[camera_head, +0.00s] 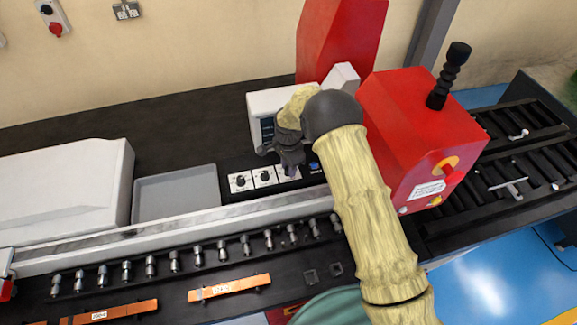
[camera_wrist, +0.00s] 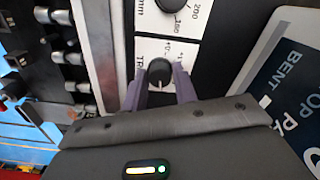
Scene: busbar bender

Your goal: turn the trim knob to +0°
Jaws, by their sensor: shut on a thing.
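The trim knob (camera_wrist: 159,73) is a small black dial with a white pointer line on a white label plate in the wrist view. The plate reads "TR…" and "+0", partly covered. The knob's pointer points down toward my gripper in that view. My gripper (camera_wrist: 160,90) has its two purple fingers on either side of the knob, shut on it. In the head view my gripper (camera_head: 290,168) is over the right end of the dial row, and it hides the trim knob there.
Two other dials (camera_head: 240,180) (camera_head: 265,176) sit left of my gripper. A blue button (camera_head: 314,165) is close on its right. A white display box (camera_head: 262,118) stands behind, and the red machine housing (camera_head: 415,130) is on the right. A grey tray (camera_head: 176,193) lies left.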

